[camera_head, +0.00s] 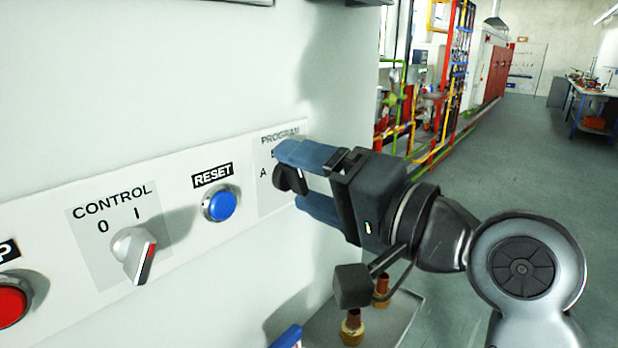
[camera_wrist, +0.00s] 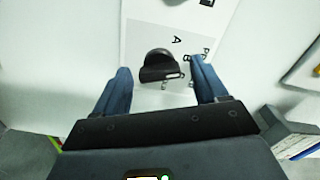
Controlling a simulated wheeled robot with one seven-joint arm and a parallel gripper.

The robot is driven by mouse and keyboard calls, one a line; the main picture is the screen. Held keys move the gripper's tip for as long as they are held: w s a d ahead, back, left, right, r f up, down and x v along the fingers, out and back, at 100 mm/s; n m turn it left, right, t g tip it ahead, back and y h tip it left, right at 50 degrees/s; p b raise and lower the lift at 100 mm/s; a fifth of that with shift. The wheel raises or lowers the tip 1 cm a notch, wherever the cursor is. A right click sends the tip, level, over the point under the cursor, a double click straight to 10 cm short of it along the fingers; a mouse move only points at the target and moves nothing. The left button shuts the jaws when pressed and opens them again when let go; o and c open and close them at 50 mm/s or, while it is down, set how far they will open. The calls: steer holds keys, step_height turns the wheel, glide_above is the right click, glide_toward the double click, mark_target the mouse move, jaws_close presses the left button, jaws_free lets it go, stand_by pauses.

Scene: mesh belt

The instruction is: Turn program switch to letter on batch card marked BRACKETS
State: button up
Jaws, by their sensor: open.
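The program switch is a black knob (camera_head: 289,181) on the panel under the PROGRAM label (camera_head: 280,135). Letter A (camera_head: 264,173) shows left of it; the letter above is partly covered by a finger. My gripper (camera_head: 291,177) is open, its blue fingers above and below the knob. In the wrist view the knob (camera_wrist: 157,64) stands between the spread fingertips, with gaps on both sides. A white mark (camera_wrist: 173,75) is on the knob's right end. Letters A (camera_wrist: 176,40) and B (camera_wrist: 187,58) show; I cannot tell which letter the mark faces. No BRACKETS card is in view.
Left along the panel are a blue RESET button (camera_head: 219,204), a grey CONTROL switch (camera_head: 133,254) and a red button (camera_head: 12,305). Below my gripper is a grey tray (camera_head: 395,325) with copper-and-brass fittings (camera_head: 353,326). Open floor (camera_head: 530,170) lies to the right.

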steer(key=shift+c, duration=0.4)
steer(key=c, duration=1)
steer(key=n+b, duration=0.2)
steer(key=n, duration=0.2)
steer(key=shift+f, duration=0.1)
steer(key=shift+n+b, duration=1.35)
steer(key=shift+n, duration=1.05)
